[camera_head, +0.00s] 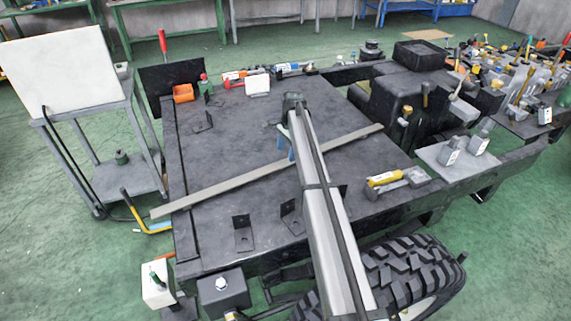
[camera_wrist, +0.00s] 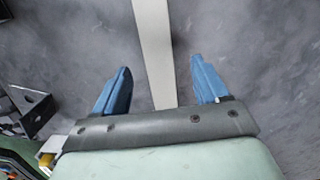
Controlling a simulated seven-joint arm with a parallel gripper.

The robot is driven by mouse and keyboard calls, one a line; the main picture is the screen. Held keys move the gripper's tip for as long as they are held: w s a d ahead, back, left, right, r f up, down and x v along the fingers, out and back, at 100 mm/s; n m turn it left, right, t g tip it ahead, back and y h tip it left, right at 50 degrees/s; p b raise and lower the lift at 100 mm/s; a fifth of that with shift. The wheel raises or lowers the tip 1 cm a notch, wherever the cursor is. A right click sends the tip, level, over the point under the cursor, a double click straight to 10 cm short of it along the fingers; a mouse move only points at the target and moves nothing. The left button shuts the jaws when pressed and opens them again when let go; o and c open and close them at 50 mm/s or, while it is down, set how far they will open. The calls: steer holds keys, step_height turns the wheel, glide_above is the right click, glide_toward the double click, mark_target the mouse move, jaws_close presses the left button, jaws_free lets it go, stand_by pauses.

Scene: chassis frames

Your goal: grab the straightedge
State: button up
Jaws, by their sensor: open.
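The straightedge (camera_head: 237,182) is a long, thin, pale grey bar. It lies slantwise across the dark flat top of the chassis, and its left end sticks out past the edge. In the wrist view the straightedge (camera_wrist: 154,50) runs from the top edge down between my two blue fingers. My gripper (camera_wrist: 160,68) is open, with one finger on each side of the bar and a gap on both sides. In the head view my gripper (camera_head: 284,143) is mostly hidden behind my arm, near the middle of the bar. Its height above the bar is hard to tell.
Black angle brackets (camera_head: 243,233) stand on the chassis top (camera_head: 240,130) near the front. A yellow-and-grey tool (camera_head: 396,181) lies at the right edge. An orange bin (camera_head: 183,93) and several tools line the back. A trolley (camera_head: 90,115) stands at left.

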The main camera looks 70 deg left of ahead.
mark_target(286, 162)
steer(key=shift+s+d+f, duration=0.1)
steer(key=shift+s+f, duration=0.05)
steer(key=shift+f, duration=1.05)
steer(key=shift+s+d+f, duration=0.1)
steer(key=shift+f, duration=1.05)
steer(key=shift+c, duration=0.3)
jaws_close()
steer(key=shift+r, duration=0.1)
